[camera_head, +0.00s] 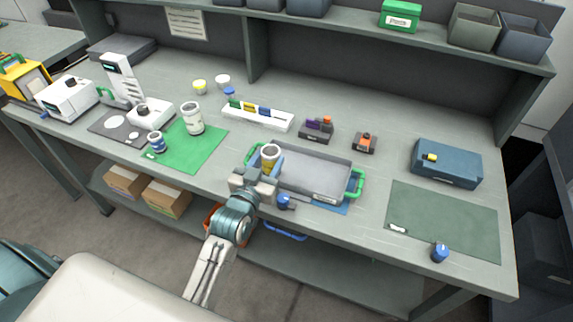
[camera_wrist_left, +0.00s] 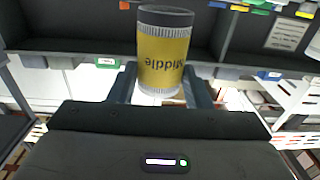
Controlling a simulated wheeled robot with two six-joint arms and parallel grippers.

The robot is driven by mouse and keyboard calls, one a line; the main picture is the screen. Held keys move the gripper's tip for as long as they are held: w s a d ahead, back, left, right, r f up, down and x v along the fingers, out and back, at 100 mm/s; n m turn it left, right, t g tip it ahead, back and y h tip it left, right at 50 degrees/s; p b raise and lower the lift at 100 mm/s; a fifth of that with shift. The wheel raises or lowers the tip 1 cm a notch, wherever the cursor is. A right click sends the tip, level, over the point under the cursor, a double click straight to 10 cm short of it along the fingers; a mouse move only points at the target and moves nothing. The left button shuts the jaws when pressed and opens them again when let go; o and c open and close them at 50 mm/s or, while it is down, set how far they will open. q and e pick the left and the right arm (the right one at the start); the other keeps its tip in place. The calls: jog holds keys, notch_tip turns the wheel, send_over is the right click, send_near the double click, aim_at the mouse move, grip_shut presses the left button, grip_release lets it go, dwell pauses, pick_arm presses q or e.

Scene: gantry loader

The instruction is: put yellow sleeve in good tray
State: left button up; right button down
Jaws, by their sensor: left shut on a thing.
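The yellow sleeve (camera_head: 267,166) is a cylinder with a yellow band and grey-white ends. In the left wrist view the yellow sleeve (camera_wrist_left: 164,50) sits between both fingers, with the word "Middle" upside down on its band. My left gripper (camera_head: 262,176) is shut on it and holds it roughly upright at the left end of the grey tray with green handles (camera_head: 318,174). I cannot tell whether the sleeve's base touches the tray floor. The tray's label is too small to read; the rest of its floor looks empty. My right gripper is not in view.
A white canister (camera_head: 193,118) and a small blue-banded cup (camera_head: 156,141) stand on or by a green mat (camera_head: 190,153). A white parts rack (camera_head: 257,116), dark blocks (camera_head: 317,130) and a blue case (camera_head: 446,164) lie behind or beside the tray. The grey-green mat (camera_head: 445,220) is mostly clear.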

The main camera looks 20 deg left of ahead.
pick_arm(q)
jog(key=w+d+f, duration=0.1)
jog(key=d+f, duration=0.1)
jog(key=w+d+f+p, duration=0.1)
jog(key=d, duration=0.1)
jog(key=shift+w+f, duration=0.4)
jog(key=shift+f, duration=0.25)
jog(key=o, duration=1.2)
jog(key=shift+o, duration=0.2)
jog(key=shift+s+r, duration=0.1)
jog(key=shift+r, duration=0.05)
